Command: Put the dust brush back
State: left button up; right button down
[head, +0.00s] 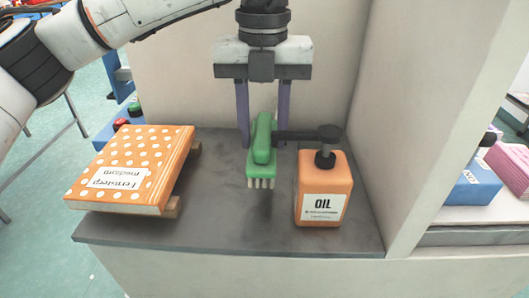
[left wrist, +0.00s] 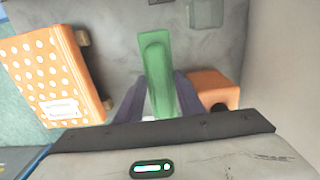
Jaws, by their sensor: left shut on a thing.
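The dust brush (head: 262,140) is green with pale bristles pointing down. My left gripper (head: 263,142) comes from above and is shut on the brush, with its purple fingers on either side of it. In the left wrist view the brush (left wrist: 155,70) lies between the fingers (left wrist: 158,108). The brush is over the grey shelf top (head: 235,235), between the orange book and the oil bottle. I cannot tell whether its bristles touch the shelf. My right gripper is not in view.
An orange oil bottle (head: 323,190) with a black pump stands close right of the brush; its nozzle points toward the brush. An orange dotted book (head: 135,165) rests on wooden supports at left. A wall (head: 420,120) bounds the right side.

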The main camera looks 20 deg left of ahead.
pick_arm(q)
notch_tip(320, 180, down, 5)
jog(key=shift+a, duration=0.1)
jog(key=shift+w+f, duration=0.2)
jog(key=shift+f, duration=0.15)
jog(key=shift+f+b, duration=0.15)
jog(key=shift+b, duration=0.15)
jog(key=o, duration=1.1)
